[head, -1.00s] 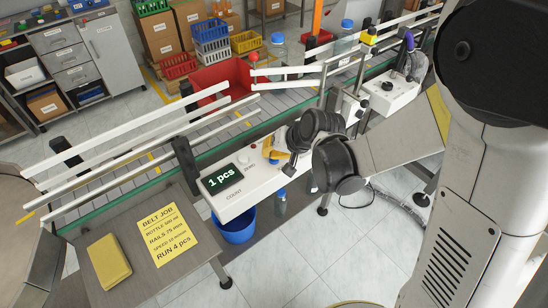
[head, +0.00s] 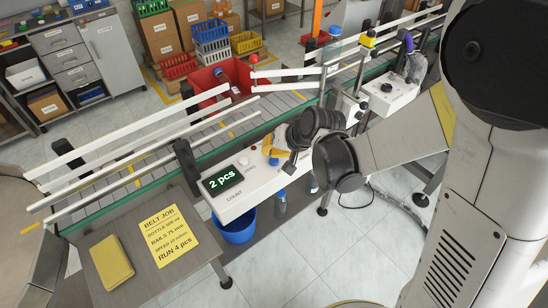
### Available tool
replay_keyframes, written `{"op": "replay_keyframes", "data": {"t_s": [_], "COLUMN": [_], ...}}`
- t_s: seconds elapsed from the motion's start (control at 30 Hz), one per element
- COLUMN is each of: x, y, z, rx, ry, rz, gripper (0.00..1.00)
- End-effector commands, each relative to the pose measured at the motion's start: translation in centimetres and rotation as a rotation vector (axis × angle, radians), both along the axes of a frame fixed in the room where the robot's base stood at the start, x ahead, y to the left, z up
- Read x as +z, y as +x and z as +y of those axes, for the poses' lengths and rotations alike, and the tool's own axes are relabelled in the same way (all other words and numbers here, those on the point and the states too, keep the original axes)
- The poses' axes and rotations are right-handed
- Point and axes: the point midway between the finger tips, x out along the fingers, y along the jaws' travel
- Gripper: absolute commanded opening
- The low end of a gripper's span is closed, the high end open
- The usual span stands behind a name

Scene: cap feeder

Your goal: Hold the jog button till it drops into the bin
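The white control box (head: 240,203) stands in front of the belt, and its display (head: 222,180) reads "2 pcs". My gripper (head: 283,157) is over the right part of this box, by a yellow part (head: 272,147) and a small blue part. It hides much of the panel, so I cannot make out the jog button or whether a fingertip touches it. The opening between the fingers does not show clearly. The red bin (head: 243,75) stands behind the belt, with a blue-capped bottle (head: 218,72) inside.
White guide rails (head: 130,150) run along the belt (head: 190,135). A second control box (head: 392,95) stands to the right. A side table holds a yellow "RUN 4 pcs" sheet (head: 163,235) and a yellow pad (head: 108,262). A blue bucket (head: 238,227) is below.

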Motion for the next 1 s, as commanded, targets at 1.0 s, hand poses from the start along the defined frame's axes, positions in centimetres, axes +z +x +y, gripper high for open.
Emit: {"op": "replay_keyframes", "data": {"t_s": [1.0], "x": [5.3], "y": [0.0], "z": [0.0], "rx": [0.0], "ry": [0.0], "rz": [0.0], "gripper": [0.0]}}
